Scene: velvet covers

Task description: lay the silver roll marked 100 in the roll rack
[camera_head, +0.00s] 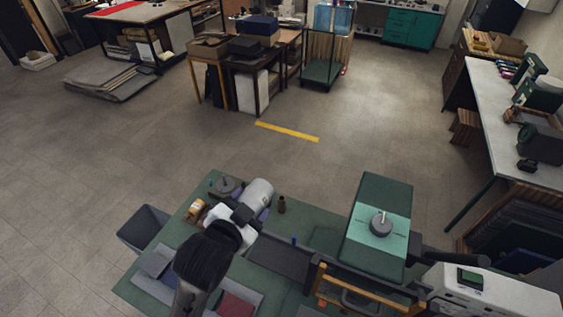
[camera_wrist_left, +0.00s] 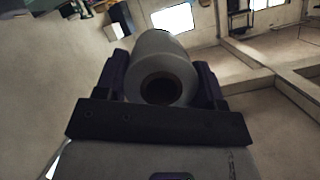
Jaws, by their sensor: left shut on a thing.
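My left gripper (camera_head: 247,212) is shut on a silver roll (camera_head: 260,191) and holds it over the far left part of the green worktable. In the left wrist view the silver roll (camera_wrist_left: 155,51) sits between the two dark fingers of my left gripper (camera_wrist_left: 161,82), with its hollow end facing the camera. The mark 100 cannot be read. I cannot make out the roll rack for certain; an orange-brown barred frame (camera_head: 320,286) stands at the table's near middle. My right gripper is not in view.
A green press (camera_head: 376,190) with a round knob stands right of the roll. A white machine (camera_head: 487,295) is at the lower right. A grey bin (camera_head: 143,228) adjoins the table's left edge.

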